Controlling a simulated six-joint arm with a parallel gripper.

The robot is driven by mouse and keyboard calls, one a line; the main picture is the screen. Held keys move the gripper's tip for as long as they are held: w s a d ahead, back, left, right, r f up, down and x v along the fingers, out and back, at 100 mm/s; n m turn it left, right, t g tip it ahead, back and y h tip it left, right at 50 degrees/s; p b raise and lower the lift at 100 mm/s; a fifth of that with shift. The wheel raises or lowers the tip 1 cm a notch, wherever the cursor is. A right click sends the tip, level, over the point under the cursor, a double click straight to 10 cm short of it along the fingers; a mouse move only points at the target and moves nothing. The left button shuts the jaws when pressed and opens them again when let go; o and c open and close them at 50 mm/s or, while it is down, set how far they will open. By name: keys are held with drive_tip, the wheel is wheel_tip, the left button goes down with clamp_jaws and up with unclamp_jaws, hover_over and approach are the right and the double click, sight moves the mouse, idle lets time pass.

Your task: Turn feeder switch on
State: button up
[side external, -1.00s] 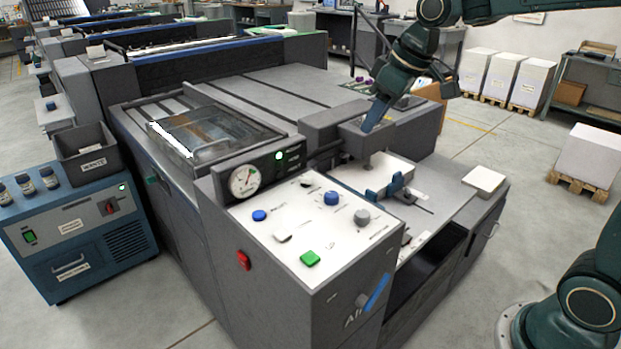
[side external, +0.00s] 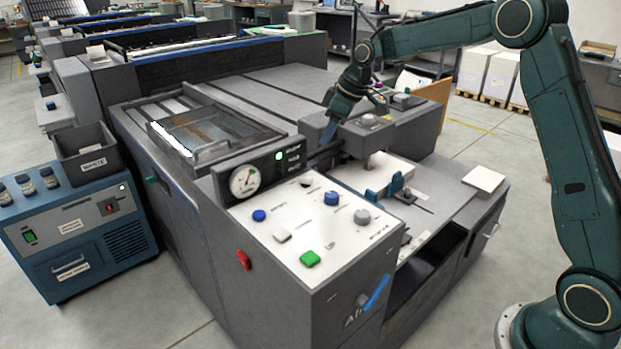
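The press control panel (side external: 350,231) is white and slanted. It carries a blue button (side external: 259,215), a white switch (side external: 282,235), a green button (side external: 310,258), a blue knob (side external: 331,198), a grey knob (side external: 361,216) and a small dark switch (side external: 305,183). The labels are too small to read, so I cannot tell which is the feeder switch. My gripper (side external: 327,138) points down with blue fingers, behind the panel and above the press near the grey feed block. It is apart from the panel controls. Whether its fingers are open or shut is not clear.
A gauge housing (side external: 245,181) with a green light stands along the panel's back edge. A red switch (side external: 243,260) is on the press side. A blue unit (side external: 80,240) with a grey waste bin (side external: 86,153) stands at left. The space above the panel is clear.

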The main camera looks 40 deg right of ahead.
sight(307, 177)
drive_tip(key=x, duration=1.3)
drive_tip(key=shift+w+a+f, duration=0.1)
drive_tip(key=shift+f, duration=0.25)
clamp_jaws()
